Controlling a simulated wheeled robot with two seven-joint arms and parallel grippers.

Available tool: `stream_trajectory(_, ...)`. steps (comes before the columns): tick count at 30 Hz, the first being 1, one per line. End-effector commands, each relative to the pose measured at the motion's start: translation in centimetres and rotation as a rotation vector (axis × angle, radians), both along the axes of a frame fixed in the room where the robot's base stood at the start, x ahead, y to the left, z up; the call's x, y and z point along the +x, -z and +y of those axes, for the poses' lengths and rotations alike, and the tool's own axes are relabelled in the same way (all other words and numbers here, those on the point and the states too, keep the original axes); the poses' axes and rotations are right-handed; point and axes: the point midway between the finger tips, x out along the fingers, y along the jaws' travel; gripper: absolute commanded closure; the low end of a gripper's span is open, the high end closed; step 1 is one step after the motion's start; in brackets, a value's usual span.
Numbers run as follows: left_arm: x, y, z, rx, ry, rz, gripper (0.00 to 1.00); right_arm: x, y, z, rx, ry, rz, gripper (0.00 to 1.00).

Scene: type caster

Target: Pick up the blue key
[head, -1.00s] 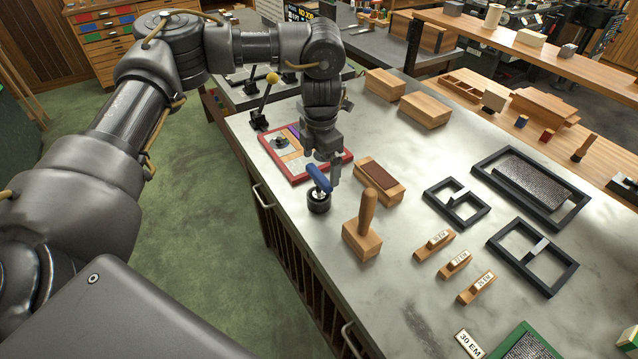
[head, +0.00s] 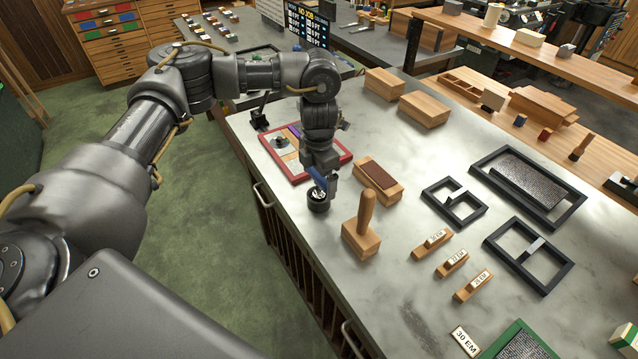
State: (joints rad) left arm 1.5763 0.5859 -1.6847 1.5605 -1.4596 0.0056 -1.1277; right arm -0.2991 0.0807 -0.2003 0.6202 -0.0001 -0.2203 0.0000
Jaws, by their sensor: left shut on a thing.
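The blue key (head: 316,178) stands in a small round black holder (head: 318,202) near the left edge of the metal-topped table. My left gripper (head: 325,183) points down over the key and is shut on its blue handle, hiding part of it. The key's lower end is still at the holder; whether it is clear of it I cannot tell. My right gripper is not in view.
A wooden mallet-like block (head: 361,238) stands just right of the holder. A brown-topped wooden block (head: 378,181) lies behind it. A red-framed tray (head: 342,158) lies behind the gripper. Black frames (head: 455,204) lie to the right. Bare metal lies toward the front.

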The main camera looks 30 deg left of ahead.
Motion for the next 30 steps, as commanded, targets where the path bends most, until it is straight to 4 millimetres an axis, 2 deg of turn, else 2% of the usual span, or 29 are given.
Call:
stream_trajectory(8, 0.0, -0.4, 0.0, 0.0, 0.0, -0.001, 0.33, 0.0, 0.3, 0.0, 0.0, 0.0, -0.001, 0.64)
stream_trajectory(16, 0.1, -3.1, 0.0, 0.001, 0.001, -0.005, 0.33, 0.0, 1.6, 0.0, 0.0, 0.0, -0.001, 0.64)
stream_trajectory(25, -4.4, -9.1, -2.5, 0.002, 0.007, -0.008, 0.33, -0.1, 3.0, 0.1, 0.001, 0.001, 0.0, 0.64)
stream_trajectory(30, -8.2, -10.6, -4.6, 0.002, 0.007, -0.004, 0.33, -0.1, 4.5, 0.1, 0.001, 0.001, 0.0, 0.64)
